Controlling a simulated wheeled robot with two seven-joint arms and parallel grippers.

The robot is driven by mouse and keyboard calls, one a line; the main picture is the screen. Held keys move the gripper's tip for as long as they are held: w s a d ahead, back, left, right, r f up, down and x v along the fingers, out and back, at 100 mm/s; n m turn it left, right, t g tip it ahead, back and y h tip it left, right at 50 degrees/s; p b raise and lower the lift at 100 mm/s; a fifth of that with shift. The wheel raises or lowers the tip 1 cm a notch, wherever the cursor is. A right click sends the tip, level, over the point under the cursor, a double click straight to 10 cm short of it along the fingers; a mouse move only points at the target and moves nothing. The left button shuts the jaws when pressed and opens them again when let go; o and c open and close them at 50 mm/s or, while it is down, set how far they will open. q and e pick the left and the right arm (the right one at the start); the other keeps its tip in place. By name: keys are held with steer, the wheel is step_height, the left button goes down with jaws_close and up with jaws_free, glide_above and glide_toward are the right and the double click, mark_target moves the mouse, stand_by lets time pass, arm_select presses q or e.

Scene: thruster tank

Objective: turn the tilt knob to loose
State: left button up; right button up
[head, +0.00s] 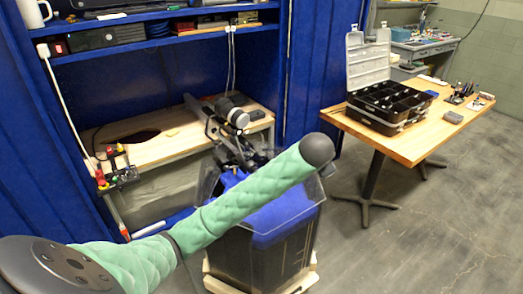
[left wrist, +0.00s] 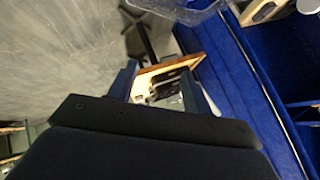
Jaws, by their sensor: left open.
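A dark outboard thruster (head: 237,117) with a silver band is mounted at the back rim of the tank (head: 262,262), a dark bin with blue inside and a clear guard around its top. The tilt knob cannot be made out; my green-sleeved arm crosses in front of the tank and hides part of the mount. My left gripper does not show in the head view. In the left wrist view my left gripper (left wrist: 158,72) is open, with nothing seen held between its fingers. My right gripper is in neither view.
A wooden workbench (head: 150,143) in a blue shelf unit stands behind the tank, with a power strip (head: 120,176) at its left end. A wooden table (head: 408,147) with an open black case (head: 390,104) stands at the right. The floor at right is clear.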

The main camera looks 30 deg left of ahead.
arm_select(q)
steer(key=w+a+r+m+g+y, duration=0.1)
steer(key=w+a+r, duration=0.5)
steer(key=w+a, duration=0.25)
steer(key=m+g+h+p, duration=0.1)
steer(key=m+g+h, duration=0.1)
steer(key=m+g, duration=0.65)
glide_above(262, 154)
steer(key=shift+m+t, duration=0.25)
steer(key=shift+t, duration=0.2)
steer(key=f, duration=1.1)
steer(key=shift+a, duration=0.2)
steer(key=m, duration=0.2)
steer(key=shift+s+d+m+h, duration=0.1)
steer(key=shift+d+m+h, duration=0.05)
steer(key=shift+m+h, duration=0.15)
steer(key=shift+f, duration=0.15)
step_height(262, 154, down, 8)
steer(key=shift+r+p, duration=0.2)
steer(key=shift+p, duration=0.95)
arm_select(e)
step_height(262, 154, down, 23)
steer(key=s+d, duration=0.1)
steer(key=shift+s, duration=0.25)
arm_select(q)
steer(key=shift+c, duration=0.4)
